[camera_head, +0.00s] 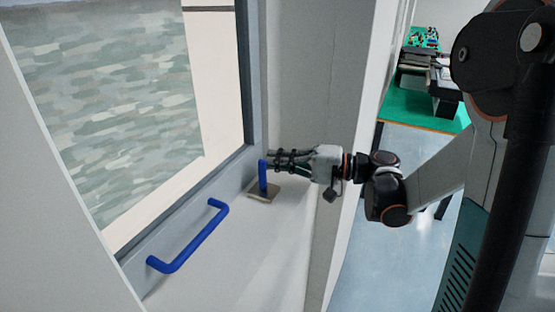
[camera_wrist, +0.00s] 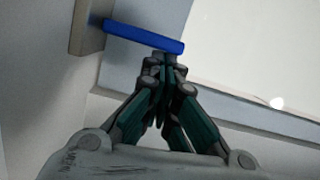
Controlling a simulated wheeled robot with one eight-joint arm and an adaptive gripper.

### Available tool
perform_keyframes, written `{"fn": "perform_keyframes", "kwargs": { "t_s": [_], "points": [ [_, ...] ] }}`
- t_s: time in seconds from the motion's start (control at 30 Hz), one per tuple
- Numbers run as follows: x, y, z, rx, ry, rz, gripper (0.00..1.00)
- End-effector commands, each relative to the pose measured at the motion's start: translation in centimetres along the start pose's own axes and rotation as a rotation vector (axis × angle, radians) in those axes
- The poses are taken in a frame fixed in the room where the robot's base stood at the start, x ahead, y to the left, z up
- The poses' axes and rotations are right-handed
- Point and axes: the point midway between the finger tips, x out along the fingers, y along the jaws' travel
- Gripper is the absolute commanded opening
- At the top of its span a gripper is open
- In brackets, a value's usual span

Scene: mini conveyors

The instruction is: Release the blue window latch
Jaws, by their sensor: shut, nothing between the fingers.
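The blue window latch (camera_head: 263,177) stands upright from its beige base plate (camera_head: 264,193) on the grey frame, beside the window's lower right corner. In the wrist view the latch (camera_wrist: 146,37) is a blue bar reaching right from its plate (camera_wrist: 88,26). My gripper (camera_head: 271,160) is shut and empty, its fingertips right by the latch's free end in the head view. In the wrist view the fingertips (camera_wrist: 164,60) lie just below the latch bar near its free end. I cannot tell whether they touch it.
A blue handle bar (camera_head: 193,240) is fixed on the frame to the left of the latch, near the front. The window pane (camera_head: 110,90) fills the left. A grey wall post (camera_head: 335,90) stands close behind my gripper. A green table (camera_head: 415,108) with equipment is far back right.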

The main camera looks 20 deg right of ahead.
Motion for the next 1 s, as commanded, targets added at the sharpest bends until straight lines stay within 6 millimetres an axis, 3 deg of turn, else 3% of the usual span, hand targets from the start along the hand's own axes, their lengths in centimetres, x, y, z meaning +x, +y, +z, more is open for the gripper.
{"fn": "perform_keyframes", "kwargs": {
  "t_s": [0.47,1.0],
  "points": [
    [0.2,-0.8,1.0,-0.153,-0.001,0.039,0.00],
    [1.1,-1.5,4.3,-0.629,-0.002,0.158,0.00]
  ]
}}
